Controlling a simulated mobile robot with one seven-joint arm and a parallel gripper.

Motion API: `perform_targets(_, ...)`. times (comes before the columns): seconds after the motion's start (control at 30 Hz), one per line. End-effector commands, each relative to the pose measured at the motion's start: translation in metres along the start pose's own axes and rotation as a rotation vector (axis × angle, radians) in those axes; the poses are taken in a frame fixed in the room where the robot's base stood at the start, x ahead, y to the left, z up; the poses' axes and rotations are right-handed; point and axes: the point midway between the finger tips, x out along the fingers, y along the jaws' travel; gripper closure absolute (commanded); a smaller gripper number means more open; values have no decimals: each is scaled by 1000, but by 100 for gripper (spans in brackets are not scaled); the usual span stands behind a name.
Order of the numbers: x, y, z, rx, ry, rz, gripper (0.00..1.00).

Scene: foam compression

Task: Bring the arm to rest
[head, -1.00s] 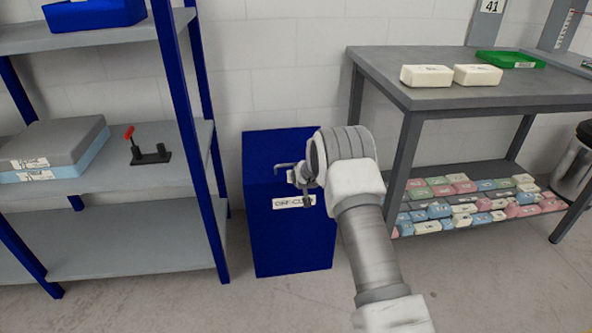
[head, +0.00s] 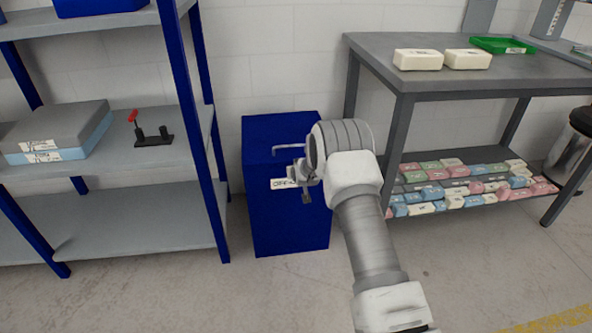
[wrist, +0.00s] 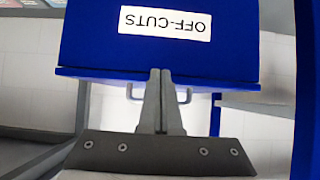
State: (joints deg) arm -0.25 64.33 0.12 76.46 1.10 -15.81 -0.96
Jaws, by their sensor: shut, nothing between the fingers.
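My arm reaches forward in the middle of the head view, with its wrist in front of a blue off-cuts bin (head: 262,225). My gripper (wrist: 160,72) is shut and empty in the wrist view. Its two fingers lie together and point toward the bin, whose white OFF-CUTS label (wrist: 165,23) appears upside down there. In the head view my gripper is small and partly hidden by the wrist, and it overlaps the right part of the label. I cannot tell the exact gap between the fingertips and the bin.
A blue-framed shelf (head: 150,220) on the left holds foam slabs (head: 60,130) and a red-handled clamp (head: 150,130). A grey table (head: 440,75) on the right carries two cream blocks and a green tray (head: 503,45). Several coloured blocks (head: 460,185) lie on its lower shelf. The floor in front is clear.

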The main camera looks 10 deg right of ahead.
Motion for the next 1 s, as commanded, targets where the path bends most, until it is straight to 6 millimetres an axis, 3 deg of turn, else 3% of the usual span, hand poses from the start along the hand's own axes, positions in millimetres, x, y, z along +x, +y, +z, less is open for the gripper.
perform_targets(0.27, -2, 0, -3, 0, 2, 0, 100)
perform_targets(0.43, -31, 0, -32, 0, -14, -1, 100)
perform_targets(0.7, -125, 0, -88, 0, -86, -3, 100)
perform_targets(1.0, -244, 0, -117, -1, -167, -5, 100)
